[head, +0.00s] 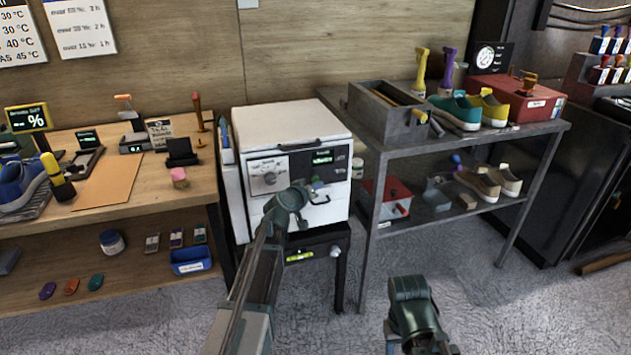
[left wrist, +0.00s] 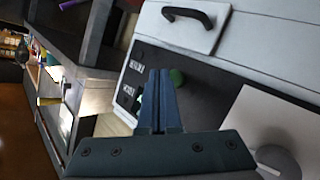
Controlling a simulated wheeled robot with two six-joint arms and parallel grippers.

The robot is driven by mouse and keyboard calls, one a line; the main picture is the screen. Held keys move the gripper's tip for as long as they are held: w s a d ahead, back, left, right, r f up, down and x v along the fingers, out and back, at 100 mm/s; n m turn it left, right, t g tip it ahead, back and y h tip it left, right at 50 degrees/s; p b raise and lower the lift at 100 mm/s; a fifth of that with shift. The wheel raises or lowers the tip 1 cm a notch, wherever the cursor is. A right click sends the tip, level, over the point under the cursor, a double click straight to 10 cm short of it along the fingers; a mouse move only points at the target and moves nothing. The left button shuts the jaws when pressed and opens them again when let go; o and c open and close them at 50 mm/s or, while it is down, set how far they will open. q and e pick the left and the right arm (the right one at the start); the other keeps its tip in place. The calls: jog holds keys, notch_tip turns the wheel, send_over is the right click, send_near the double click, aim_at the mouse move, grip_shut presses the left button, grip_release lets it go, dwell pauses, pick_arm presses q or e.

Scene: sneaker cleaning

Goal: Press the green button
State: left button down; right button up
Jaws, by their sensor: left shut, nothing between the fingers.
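A white machine (head: 322,120) stands between the wooden bench and the grey shelf table. A green button (left wrist: 177,77) shows on the dark panel in the left wrist view, close beside the tips of my left gripper (left wrist: 158,72). My left gripper (head: 313,196) is shut and empty in front of the panel; I cannot tell whether it touches. In the left wrist view, another green patch is partly hidden behind the fingers. My right arm shows low in the head view, with its gripper hidden.
A dark handle (left wrist: 188,15) sticks out from the machine's face in the left wrist view. The grey shelf table (head: 460,140) with shoes and a red box (head: 515,100) stands close on the right. A wooden bench (head: 130,190) is on the left. The front floor is clear.

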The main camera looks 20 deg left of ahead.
pick_arm(q)
jog(key=shift+w+a, duration=0.25)
jog(key=shift+w, duration=0.1)
jog(key=shift+w+a, duration=0.3)
jog(key=shift+w, duration=0.1)
dwell(0.9)
dwell(0.4)
jog(key=shift+s+d, duration=0.5)
jog(key=shift+s, duration=0.3)
jog(key=s+d, duration=0.1)
jog(key=s, duration=0.1)
jog(key=s+d, duration=0.2)
jog(key=shift+a, duration=0.1)
dwell(0.6)
